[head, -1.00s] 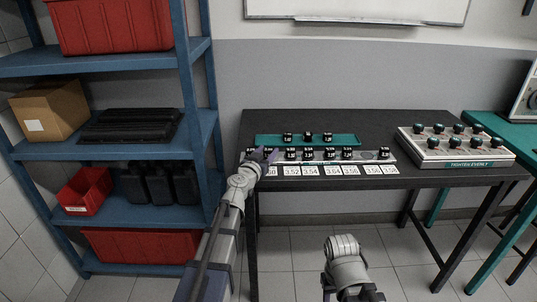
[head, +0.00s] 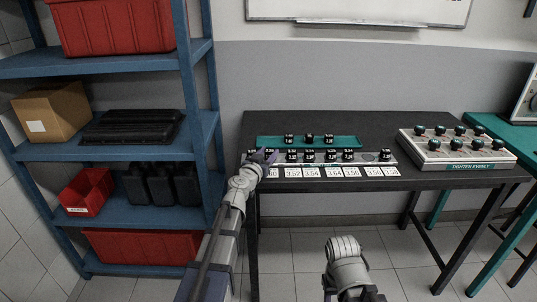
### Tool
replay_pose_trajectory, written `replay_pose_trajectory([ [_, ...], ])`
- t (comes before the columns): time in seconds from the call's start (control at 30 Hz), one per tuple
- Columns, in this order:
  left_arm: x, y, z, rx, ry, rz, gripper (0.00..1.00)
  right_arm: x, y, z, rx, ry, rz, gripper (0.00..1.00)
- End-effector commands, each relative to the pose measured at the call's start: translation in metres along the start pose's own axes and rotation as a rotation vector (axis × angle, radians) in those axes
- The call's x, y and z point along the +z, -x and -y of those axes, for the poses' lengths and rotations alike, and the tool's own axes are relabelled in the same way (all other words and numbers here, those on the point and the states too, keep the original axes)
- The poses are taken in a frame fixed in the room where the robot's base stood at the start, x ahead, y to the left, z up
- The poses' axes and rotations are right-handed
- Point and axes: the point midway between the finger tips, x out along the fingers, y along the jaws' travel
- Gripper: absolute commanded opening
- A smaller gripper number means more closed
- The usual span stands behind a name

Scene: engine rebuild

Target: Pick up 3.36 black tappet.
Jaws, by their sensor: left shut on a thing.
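A grey rack (head: 368,157) on the black table holds a row of small black tappets with white marks, such as this black tappet (head: 291,155). White number cards (head: 309,173) lie along its front; some read like 3.52, 3.54 and 3.64, others are too small to read. My left gripper (head: 264,157) is at the rack's left end, shut on a black tappet that its fingers mostly hide. I cannot read that tappet's number. My right gripper is not clearly in view; only part of my right arm shows at the bottom.
A grey box with several round pieces, marked "TIGHTEN EVENLY" (head: 468,166), stands at the table's right. A blue shelf (head: 200,120) with red bins stands close on the left. The table's back left is clear.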

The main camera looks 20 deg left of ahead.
Motion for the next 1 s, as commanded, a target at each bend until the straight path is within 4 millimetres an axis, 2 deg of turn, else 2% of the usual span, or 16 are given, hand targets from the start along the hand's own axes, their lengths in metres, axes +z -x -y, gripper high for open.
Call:
replay_pose_trajectory([
  [0.27,-0.029,0.002,0.0,0.0,0.0,0.0,0.0,0.002,0.029,-0.003,0.0,0.0,0.0,0.5],
  [0.6,-0.083,0.004,0.0,0.0,0.0,0.0,0.0,0.005,0.083,-0.008,0.0,0.0,0.0,0.5],
  [0.7,-0.093,0.005,0.0,0.0,0.0,0.0,0.0,0.005,0.093,-0.009,0.0,0.0,0.0,0.5],
  [1.0,-0.098,0.005,0.0,0.0,0.0,0.0,0.0,0.006,0.097,-0.009,0.0,-0.001,0.0,0.5],
])
